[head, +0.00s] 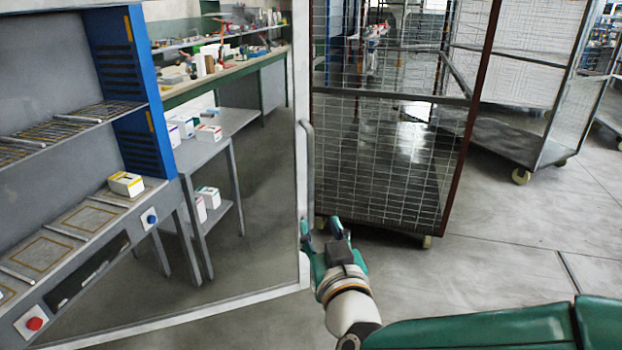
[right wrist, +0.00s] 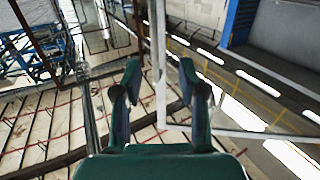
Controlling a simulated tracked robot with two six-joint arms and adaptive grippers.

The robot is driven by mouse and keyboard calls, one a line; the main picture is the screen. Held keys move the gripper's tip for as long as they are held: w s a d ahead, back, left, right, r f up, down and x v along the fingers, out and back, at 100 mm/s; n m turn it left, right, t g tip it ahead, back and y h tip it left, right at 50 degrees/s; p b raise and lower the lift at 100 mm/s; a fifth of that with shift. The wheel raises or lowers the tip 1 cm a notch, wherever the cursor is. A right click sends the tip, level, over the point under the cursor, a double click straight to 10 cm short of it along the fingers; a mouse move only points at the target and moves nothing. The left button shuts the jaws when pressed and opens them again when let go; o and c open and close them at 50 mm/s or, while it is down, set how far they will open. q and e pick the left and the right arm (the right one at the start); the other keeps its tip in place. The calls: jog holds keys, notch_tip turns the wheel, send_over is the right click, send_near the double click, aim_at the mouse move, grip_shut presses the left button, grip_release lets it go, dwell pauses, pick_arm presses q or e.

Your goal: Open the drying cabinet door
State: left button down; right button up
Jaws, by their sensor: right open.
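The drying cabinet door appears to be the large clear panel with a pale frame (head: 301,80) in the head view. A grey vertical bar handle (head: 309,175) sits on its right edge. My right gripper (head: 320,228) is open and empty, near the lower end of the handle. In the right wrist view, the pale door frame (right wrist: 160,100) runs upright between the two spread fingers of my right gripper (right wrist: 160,72). I cannot tell whether a finger touches the door. My left gripper is not in view.
A wire-mesh trolley (head: 385,150) stands on casters right behind the handle side. Another mesh trolley (head: 510,140) is further right. Through the panel show a blue-sided rack (head: 145,150), a grey table with boxes (head: 225,125) and a green bench (head: 230,72).

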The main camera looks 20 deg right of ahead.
aim_at(311, 174)
jog(key=shift+h, duration=0.4)
jog(key=w+d+p, duration=0.1)
jog(key=w, duration=0.4)
jog(key=w+d+r, duration=0.1)
jog(key=w, duration=0.4)
jog(key=w+d+r+p, duration=0.1)
jog(key=w, duration=0.4)
jog(key=shift+w+r+p, duration=0.15)
jog(key=shift+w+p, duration=0.15)
jog(key=shift+w, duration=0.1)
grip_shut()
